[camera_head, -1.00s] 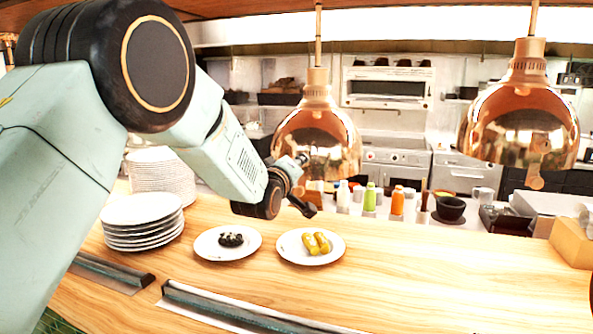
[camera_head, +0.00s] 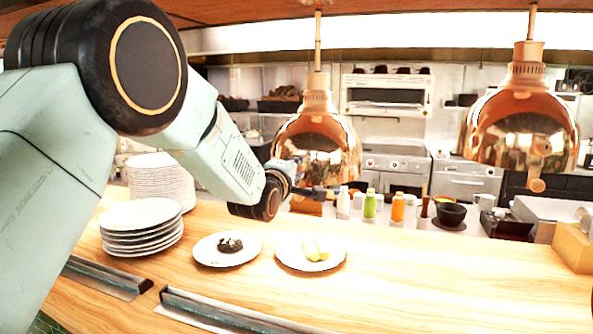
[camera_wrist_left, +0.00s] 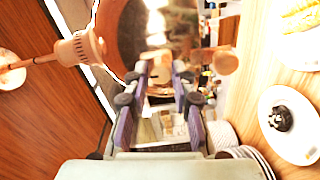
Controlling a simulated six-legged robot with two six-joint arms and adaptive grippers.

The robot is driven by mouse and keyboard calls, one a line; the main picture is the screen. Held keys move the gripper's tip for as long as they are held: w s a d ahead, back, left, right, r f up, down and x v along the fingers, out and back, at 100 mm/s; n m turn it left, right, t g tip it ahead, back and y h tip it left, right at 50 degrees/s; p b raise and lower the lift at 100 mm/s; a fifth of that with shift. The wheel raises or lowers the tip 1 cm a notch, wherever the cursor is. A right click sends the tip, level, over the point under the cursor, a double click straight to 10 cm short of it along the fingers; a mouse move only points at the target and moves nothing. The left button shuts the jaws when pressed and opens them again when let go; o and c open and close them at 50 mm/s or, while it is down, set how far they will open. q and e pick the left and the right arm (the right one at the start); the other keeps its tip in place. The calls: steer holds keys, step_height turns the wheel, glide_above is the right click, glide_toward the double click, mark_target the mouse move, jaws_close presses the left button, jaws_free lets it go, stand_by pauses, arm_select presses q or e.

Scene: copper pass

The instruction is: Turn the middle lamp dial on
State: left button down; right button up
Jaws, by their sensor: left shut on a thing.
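The middle lamp (camera_head: 318,140) is a copper dome hanging over the counter. My left gripper (camera_head: 322,193) comes in from the left and sits just below the dome's lower rim. Its dark fingers are shut on the lamp's small dial, which they mostly hide. In the left wrist view the two fingers (camera_wrist_left: 160,75) point at the shiny copper underside, and the grip itself is blurred. The plates under the lamp look brightly lit. My right gripper is not in view.
A second copper lamp (camera_head: 520,120) hangs at the right with its own dial (camera_head: 537,185). Below stand a plate of yellow rolls (camera_head: 288,262), a plate with dark food (camera_head: 208,258) and a plate stack (camera_head: 140,225). Bottles (camera_head: 397,207) stand behind.

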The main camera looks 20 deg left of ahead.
arm_select(q)
steer(key=shift+r, duration=0.1)
steer(key=c, duration=1.1)
jaws_free()
steer(key=shift+w, duration=0.1)
steer(key=s, duration=1.2)
steer(key=shift+a, duration=0.2)
